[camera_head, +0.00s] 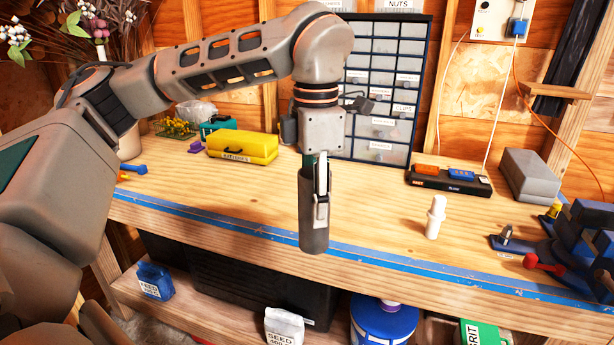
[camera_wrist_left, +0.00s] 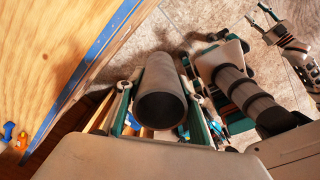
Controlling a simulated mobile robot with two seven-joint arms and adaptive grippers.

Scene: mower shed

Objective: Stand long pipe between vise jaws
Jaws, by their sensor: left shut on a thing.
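My left gripper (camera_head: 319,190) is shut on a dark grey pipe (camera_head: 314,228) and holds it roughly upright. In the left wrist view the pipe (camera_wrist_left: 165,75) lies between the two fingers, its round near end facing the camera. That view shows the pipe just off the bench edge, over the floor side. A blue vise (camera_head: 590,240) with a red-ended handle stands at the right end of the bench, cut by the picture edge. Its jaw gap is not clear. Pipe and vise are well apart. My right gripper (camera_wrist_left: 265,17) shows small at the wrist view's top right; its opening is unclear.
The wooden bench (camera_head: 400,240) has a blue front edge strip. A white fitting (camera_head: 435,217) stands between pipe and vise. A black tray (camera_head: 449,181), grey block (camera_head: 530,175), yellow case (camera_head: 242,145) and drawer cabinet (camera_head: 385,90) stand behind. The bench's middle is mostly clear.

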